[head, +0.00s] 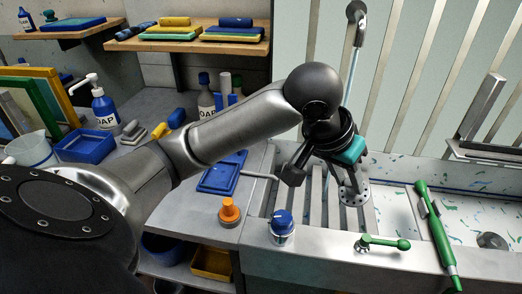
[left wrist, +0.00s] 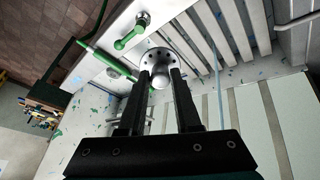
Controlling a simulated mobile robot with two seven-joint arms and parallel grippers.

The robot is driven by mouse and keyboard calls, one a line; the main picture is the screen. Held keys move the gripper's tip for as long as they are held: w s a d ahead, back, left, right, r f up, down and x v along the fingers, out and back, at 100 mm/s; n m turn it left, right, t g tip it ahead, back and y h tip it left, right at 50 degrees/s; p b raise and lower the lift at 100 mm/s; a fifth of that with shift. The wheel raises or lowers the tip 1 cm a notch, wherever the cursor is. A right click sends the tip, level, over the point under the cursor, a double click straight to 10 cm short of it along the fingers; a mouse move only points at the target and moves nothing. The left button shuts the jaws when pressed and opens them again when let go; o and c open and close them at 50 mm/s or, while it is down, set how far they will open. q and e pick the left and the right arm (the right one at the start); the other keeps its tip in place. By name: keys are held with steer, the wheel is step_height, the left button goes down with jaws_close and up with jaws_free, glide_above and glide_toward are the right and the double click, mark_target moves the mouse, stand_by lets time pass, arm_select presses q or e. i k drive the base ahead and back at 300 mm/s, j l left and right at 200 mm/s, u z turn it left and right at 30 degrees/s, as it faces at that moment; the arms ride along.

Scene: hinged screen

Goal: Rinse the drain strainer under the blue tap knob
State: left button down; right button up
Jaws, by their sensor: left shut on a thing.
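The drain strainer (head: 356,194) is a round, perforated metal disc with a silver stem. It shows below my left gripper (head: 346,172) over the slatted part of the sink. In the left wrist view, the strainer (left wrist: 160,60) lies at the tips of my left gripper (left wrist: 160,76), whose fingers are shut on its stem. Whether the disc touches the slats is unclear. The blue tap knob (head: 282,223) stands on the front rim, left of and nearer than the strainer. My right gripper is not in view.
An orange knob (head: 229,210) stands left of the blue one. A green lever (head: 386,243) sits on the rim, with a long green tool (head: 437,238) to its right. A blue tray (head: 222,173) and soap bottle (head: 104,108) stand at the left.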

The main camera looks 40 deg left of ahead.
mark_target(282, 223)
steer(key=k+u, duration=0.2)
steer(key=u, duration=0.8)
